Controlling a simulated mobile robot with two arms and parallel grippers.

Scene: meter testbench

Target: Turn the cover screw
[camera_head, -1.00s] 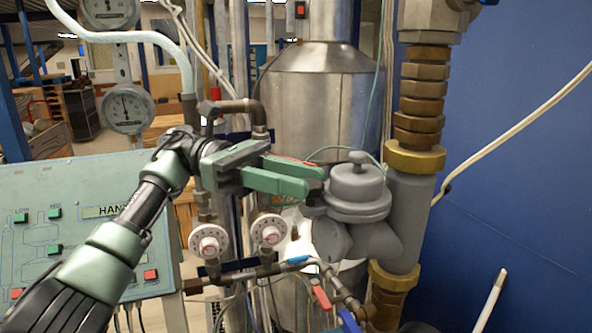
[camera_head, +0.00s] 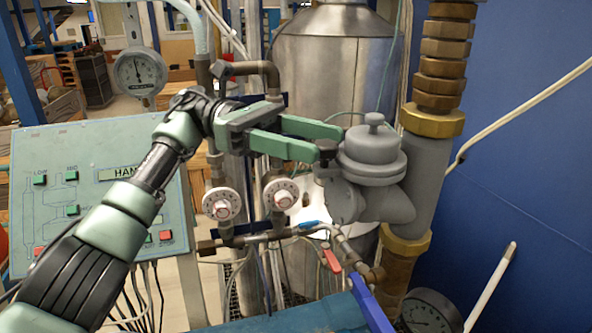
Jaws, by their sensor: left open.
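A grey metal meter housing (camera_head: 385,205) stands right of centre, with a round stepped cover (camera_head: 372,155) that has a small knob (camera_head: 374,119) on top. A small dark screw-like part (camera_head: 326,151) sits at the cover's left side; I cannot tell for sure that it is the cover screw. My left gripper (camera_head: 328,142) reaches in from the left with its two green fingers spread and empty. Its fingertips are at the cover's left edge, close around the dark part in the picture; contact cannot be told. My right gripper is out of view.
A green control panel (camera_head: 95,185) stands left, behind my arm. Two white dials (camera_head: 222,203) and a pipe with a red lever (camera_head: 331,260) are below the gripper. A thick pipe with brass nuts (camera_head: 433,120) rises at right. A blue wall (camera_head: 530,190) is behind.

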